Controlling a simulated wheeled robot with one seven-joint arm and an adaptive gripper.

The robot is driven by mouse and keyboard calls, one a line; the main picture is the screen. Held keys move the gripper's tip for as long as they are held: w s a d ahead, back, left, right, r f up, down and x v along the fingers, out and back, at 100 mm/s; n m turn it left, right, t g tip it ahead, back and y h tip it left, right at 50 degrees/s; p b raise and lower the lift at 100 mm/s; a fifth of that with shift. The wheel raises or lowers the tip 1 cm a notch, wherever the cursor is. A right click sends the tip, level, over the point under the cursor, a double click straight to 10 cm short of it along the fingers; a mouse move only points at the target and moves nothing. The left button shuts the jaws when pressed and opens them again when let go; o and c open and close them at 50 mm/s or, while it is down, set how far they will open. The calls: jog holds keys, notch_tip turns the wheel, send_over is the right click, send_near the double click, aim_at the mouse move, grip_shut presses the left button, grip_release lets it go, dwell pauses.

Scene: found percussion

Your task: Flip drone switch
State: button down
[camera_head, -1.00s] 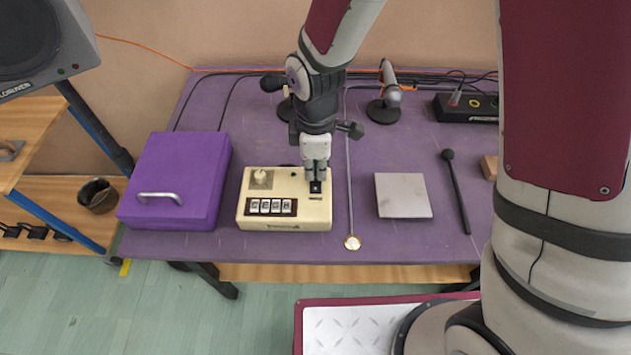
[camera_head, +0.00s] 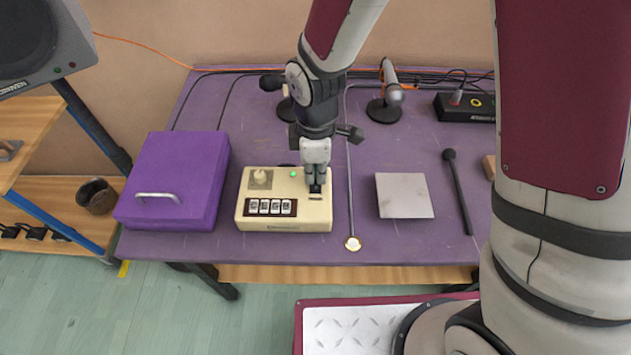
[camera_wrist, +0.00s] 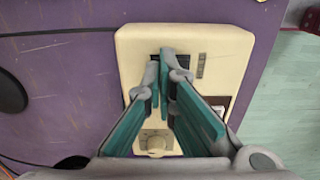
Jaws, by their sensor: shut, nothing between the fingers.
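The cream drone box (camera_head: 322,213) sits on the purple table, with a knob (camera_head: 261,178), a row of lettered keys (camera_head: 270,207) and a small lit green light (camera_head: 293,174) on its top. My gripper (camera_head: 315,187) is shut and empty, pointing down at the dark switch area (camera_head: 316,190) at the box's right back. In the wrist view my gripper (camera_wrist: 165,58) has its fingertips together at the edge of the dark switch plate (camera_wrist: 183,61). The fingers hide most of the switch, so its position cannot be told.
A purple case (camera_head: 175,175) stands close left of the box. Microphones (camera_head: 385,105) stand behind my gripper.

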aim_at(315, 181)
jog(key=shift+r, duration=0.1)
jog(key=shift+r+p, duration=2.05)
jog(key=shift+r, duration=1.35)
jog(key=s+d+r+m+t, duration=0.25)
jog(key=d+r+m, duration=0.65)
jog(key=r, duration=0.7)
jog(key=s+d+r+m+t, duration=0.1)
jog(key=s+d+r+m, duration=0.3)
jog(key=s, duration=0.3)
jog(key=s+d+r+m+t, duration=0.1)
jog(key=s+d+r+m, duration=0.3)
jog(key=s, duration=0.3)
jog(key=shift+s+d+r+m, duration=0.25)
jog(key=shift+d+r, duration=0.2)
jog(key=shift+d, duration=0.25)
